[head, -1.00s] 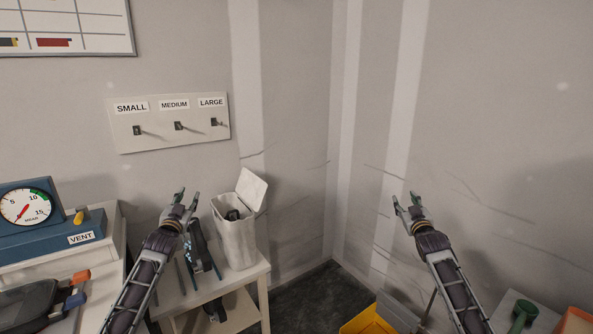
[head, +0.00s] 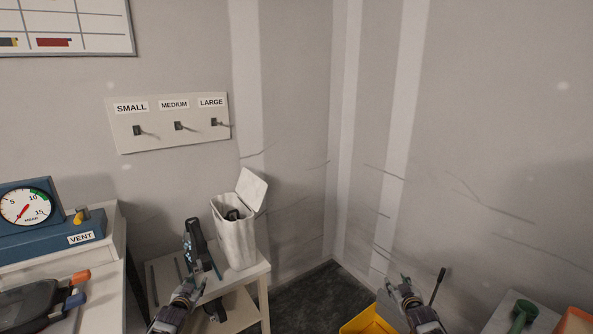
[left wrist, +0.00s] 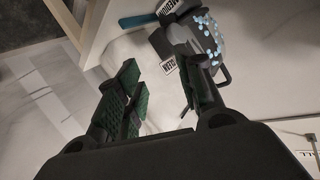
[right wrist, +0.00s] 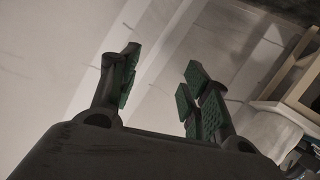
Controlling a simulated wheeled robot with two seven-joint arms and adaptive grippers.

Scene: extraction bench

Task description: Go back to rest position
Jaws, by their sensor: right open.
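My left gripper (head: 188,287) is low in the head view, in front of the small white side table (head: 252,274). In the left wrist view its green-padded fingers (left wrist: 160,95) stand apart with nothing held between them. A dark tool with light blue dots (left wrist: 205,38) shows beyond them, and in the head view the tool (head: 195,243) stands on the side table. My right gripper (head: 398,282) is low at the right, near the yellow bin. In the right wrist view its fingers (right wrist: 158,90) are spread and empty, facing bare wall.
A white container with a raised lid (head: 236,240) stands on the side table. A blue gauge box (head: 50,240) sits on the left bench. A yellow bin (head: 365,322) is low at centre right. A green item (head: 522,314) is on the right surface. A labelled switch panel (head: 170,122) hangs on the wall.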

